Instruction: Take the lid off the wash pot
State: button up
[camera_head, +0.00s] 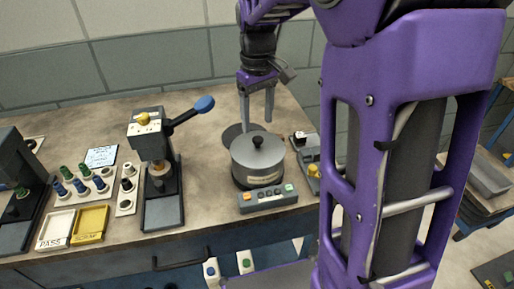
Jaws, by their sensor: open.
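The wash pot (252,171) is a dark grey round pot on the bench, right of the middle. It stands upright behind a small control box. Its lid (256,152) sits on top and has a black knob (258,142) at its centre. My gripper (257,119) hangs above and just behind the pot, with its two grey fingers pointing down and apart. Nothing is between the fingers. The fingertips look close to the lid's far side, but I cannot tell the exact gap. They do not hold the knob.
A control box (267,198) with coloured buttons stands in front of the pot. A lever press (160,170) with a blue-ended handle stands to the left. Further left are a white tray (45,242), a yellow tray (100,209) and several small plugs. Another small device (306,151) is right of the pot.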

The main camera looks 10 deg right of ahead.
aim_at(258, 138)
notch_tip(258, 138, down, 5)
jog(key=shift+f+b, duration=0.1)
jog(key=shift+b, duration=0.25)
grip_shut()
